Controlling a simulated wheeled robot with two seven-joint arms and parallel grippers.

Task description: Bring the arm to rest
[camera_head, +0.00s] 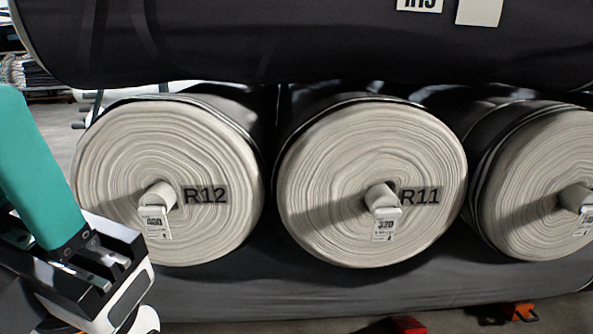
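Part of my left arm's end (95,275), black and white, shows at the lower left edge, in front of the left roll. A long teal piece (35,170) rises from it to the left edge; I cannot tell whether it is part of my arm or something held. The fingertips cannot be made out clearly, so their opening is unclear. My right arm and gripper are out of view.
Roll R12 (110,150), roll R11 (310,150) and a third roll (525,170) lie side by side, ends facing me, tags hanging at their cores. A dark roll (300,45) spans above. Red (407,325) and orange (522,313) parts sit near the floor.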

